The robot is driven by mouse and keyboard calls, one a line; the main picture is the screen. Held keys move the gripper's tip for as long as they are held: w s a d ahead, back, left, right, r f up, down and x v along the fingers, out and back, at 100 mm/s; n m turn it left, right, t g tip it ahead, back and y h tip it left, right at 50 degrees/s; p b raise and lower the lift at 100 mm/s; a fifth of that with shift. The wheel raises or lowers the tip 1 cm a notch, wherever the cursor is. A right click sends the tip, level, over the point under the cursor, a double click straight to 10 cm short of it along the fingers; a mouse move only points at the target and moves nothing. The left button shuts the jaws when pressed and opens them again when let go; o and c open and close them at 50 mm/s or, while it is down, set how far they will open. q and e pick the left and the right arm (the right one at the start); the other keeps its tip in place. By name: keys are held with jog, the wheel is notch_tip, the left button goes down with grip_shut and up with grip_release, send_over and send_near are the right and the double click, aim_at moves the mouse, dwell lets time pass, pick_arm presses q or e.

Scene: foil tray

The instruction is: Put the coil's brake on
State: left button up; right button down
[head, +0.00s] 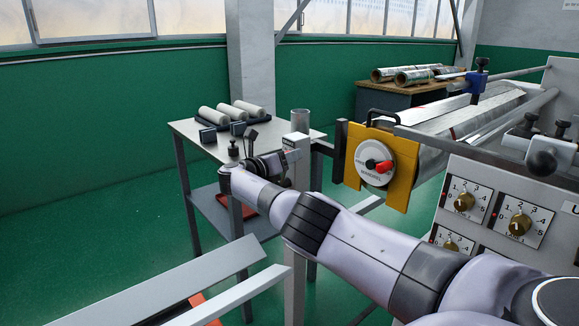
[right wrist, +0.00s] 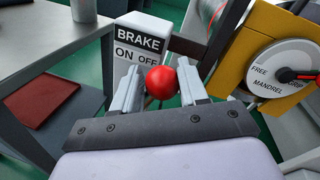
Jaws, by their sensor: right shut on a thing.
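The brake box (right wrist: 133,70) is a white post with a black BRAKE label and ON and OFF marks, ON at left and OFF at right. A red ball knob (right wrist: 161,82) sits between my right gripper's fingers (right wrist: 158,88), just below and right of the OFF mark. The gripper is shut on it. The lever's stem is mostly hidden. In the head view my right gripper (head: 280,162) reaches the white post (head: 298,145), and the knob is hidden there. My left gripper is not in view.
A yellow plate (head: 402,180) with a white FREE/GRIP MANDREL dial (head: 374,163) and red-tipped handle stands right of the post. A grey table (head: 185,127) with rollers is behind. A knob panel (head: 490,215) is at right. Pale rails (head: 180,285) cross the lower left.

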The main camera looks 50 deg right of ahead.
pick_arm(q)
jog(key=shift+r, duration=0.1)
pick_arm(e)
jog(key=shift+s+f, duration=0.1)
jog(key=shift+f, duration=0.1)
jog(key=c, duration=0.7)
grip_release()
jog(key=shift+o, duration=0.3)
jog(key=shift+r, duration=0.15)
jog(key=shift+a+r+p, duration=0.15)
jog(key=shift+a+p, duration=0.45)
jog(key=shift+p, duration=0.15)
pick_arm(q)
jog(key=p, duration=0.1)
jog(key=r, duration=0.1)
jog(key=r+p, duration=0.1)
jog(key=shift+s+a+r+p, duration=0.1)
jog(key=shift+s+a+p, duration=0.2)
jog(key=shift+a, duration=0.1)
pick_arm(e)
jog(key=a, duration=0.6)
jog(key=shift+s, duration=0.25)
